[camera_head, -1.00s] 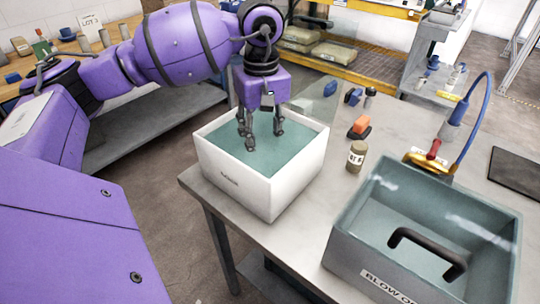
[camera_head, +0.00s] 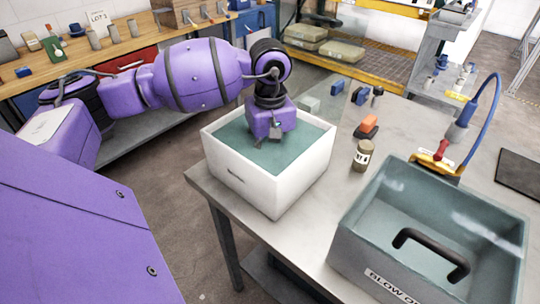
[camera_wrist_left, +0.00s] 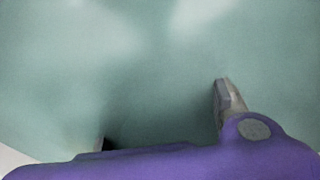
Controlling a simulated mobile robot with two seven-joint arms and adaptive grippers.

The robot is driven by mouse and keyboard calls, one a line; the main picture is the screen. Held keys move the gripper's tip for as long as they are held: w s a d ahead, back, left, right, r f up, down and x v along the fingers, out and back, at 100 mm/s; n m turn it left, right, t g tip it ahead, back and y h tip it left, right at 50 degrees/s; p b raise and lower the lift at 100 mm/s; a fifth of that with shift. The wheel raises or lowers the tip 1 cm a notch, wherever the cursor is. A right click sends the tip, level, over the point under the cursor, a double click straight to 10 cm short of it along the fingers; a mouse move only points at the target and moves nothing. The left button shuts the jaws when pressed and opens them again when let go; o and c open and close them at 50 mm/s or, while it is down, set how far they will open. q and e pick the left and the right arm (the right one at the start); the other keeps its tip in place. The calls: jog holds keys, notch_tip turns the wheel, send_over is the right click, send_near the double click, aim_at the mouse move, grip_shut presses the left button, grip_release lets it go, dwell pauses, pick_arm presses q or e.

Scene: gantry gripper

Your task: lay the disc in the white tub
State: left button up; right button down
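The white tub (camera_head: 237,177) stands on the near left corner of the grey table. Its inside is teal, and I make out no disc in it or elsewhere. The left wrist view shows one grey finger (camera_wrist_left: 228,97) right of centre against a plain teal surface. I see nothing held. My right gripper is not in view.
A teal bin with a black handle (camera_head: 430,255) stands to the right. A small labelled jar (camera_head: 362,155) and an orange-topped block (camera_head: 368,126) sit between it and the tub. A blue hose (camera_head: 487,105) rises behind the bin. A dark mat (camera_head: 520,170) lies far right.

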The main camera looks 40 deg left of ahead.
aim_at(270, 159)
pick_arm(q)
jog(key=shift+o, duration=1.1)
notch_tip(270, 159, up, 12)
jog(key=shift+r, duration=0.2)
